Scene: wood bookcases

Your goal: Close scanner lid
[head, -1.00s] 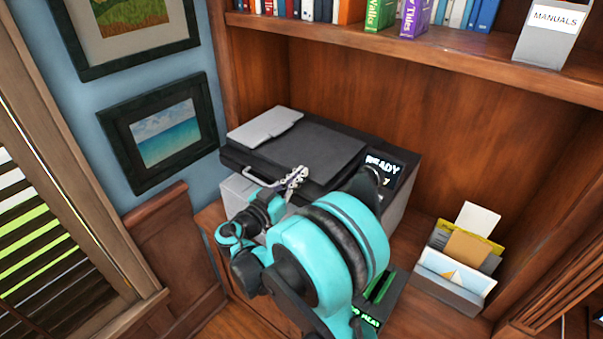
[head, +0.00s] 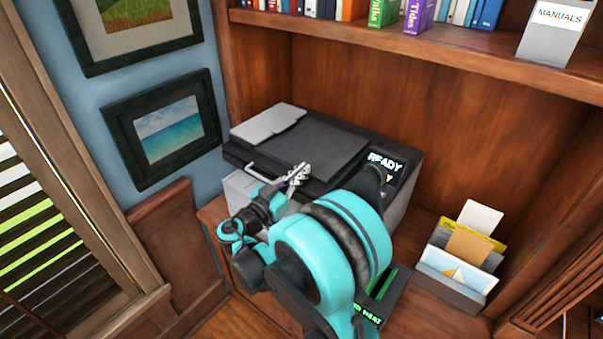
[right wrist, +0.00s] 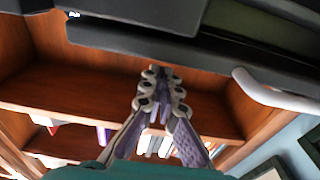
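The scanner (head: 398,213) stands on the cabinet top, with its dark lid (head: 318,150) lying flat or nearly flat. I cannot tell whether a small gap is left under the lid. A pale handle (head: 254,172) sits on its front edge; it also shows in the right wrist view (right wrist: 272,92). My right gripper (head: 299,174) is at the lid's front edge, to the right of the handle. Its fingers (right wrist: 162,78) are together with nothing between them, close to the dark edge; contact is unclear. My right arm hides part of the scanner's front. My left gripper is out of view.
A lit READY screen (head: 385,167) is on the scanner's right side. A letter holder (head: 452,278) with papers stands to the right. A shelf (head: 420,42) with books and a MANUALS box (head: 552,32) is above. Framed pictures (head: 165,130) hang on the left wall.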

